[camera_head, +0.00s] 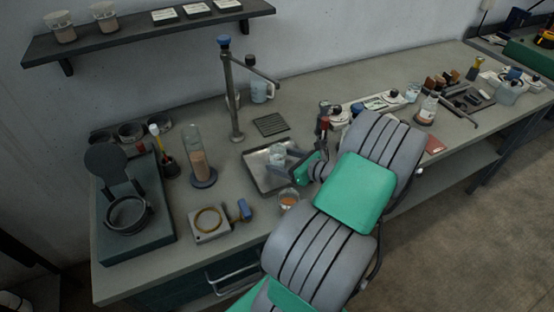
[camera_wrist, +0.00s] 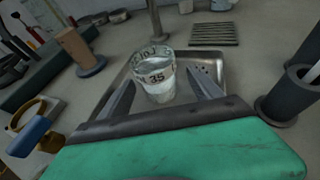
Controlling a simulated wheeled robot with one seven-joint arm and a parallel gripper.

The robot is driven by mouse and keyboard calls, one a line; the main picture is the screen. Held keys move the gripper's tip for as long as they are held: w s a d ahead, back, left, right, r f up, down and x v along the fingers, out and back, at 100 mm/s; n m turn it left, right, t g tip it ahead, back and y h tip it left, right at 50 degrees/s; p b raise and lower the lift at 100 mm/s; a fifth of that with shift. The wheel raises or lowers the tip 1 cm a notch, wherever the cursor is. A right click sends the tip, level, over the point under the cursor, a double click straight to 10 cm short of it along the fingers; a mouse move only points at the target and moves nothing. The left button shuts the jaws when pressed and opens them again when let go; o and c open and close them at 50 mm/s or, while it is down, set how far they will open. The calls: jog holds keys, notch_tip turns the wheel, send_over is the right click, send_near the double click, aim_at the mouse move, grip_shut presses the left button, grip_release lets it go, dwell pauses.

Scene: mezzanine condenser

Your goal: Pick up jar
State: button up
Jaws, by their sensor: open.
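In the head view the jar (camera_head: 277,155) stands in the same tray (camera_head: 262,179), just left of my gripper (camera_head: 288,160). My gripper (camera_wrist: 162,92) is open. In the wrist view its two fingers reach forward on either side of the jar's lower part. I cannot tell whether either finger touches the glass.
A metal post (camera_head: 235,105) with a side arm stands behind the tray. A tall cylinder on a round base (camera_head: 199,165) and a small box with a yellow ring (camera_head: 209,221) lie left. A cup with orange contents (camera_head: 289,200) stands near the front edge. Several items crowd the bench's right side.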

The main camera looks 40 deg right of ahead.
aim_at(271, 156)
jog(key=p+x, duration=0.1)
jog(key=x, duration=0.3)
jog(key=shift+w+a, duration=0.2)
jog(key=shift+w, duration=0.1)
jog(key=shift+w+f, duration=0.15)
jog(key=shift+w, duration=0.2)
jog(key=shift+c, duration=0.3)
grip_shut()
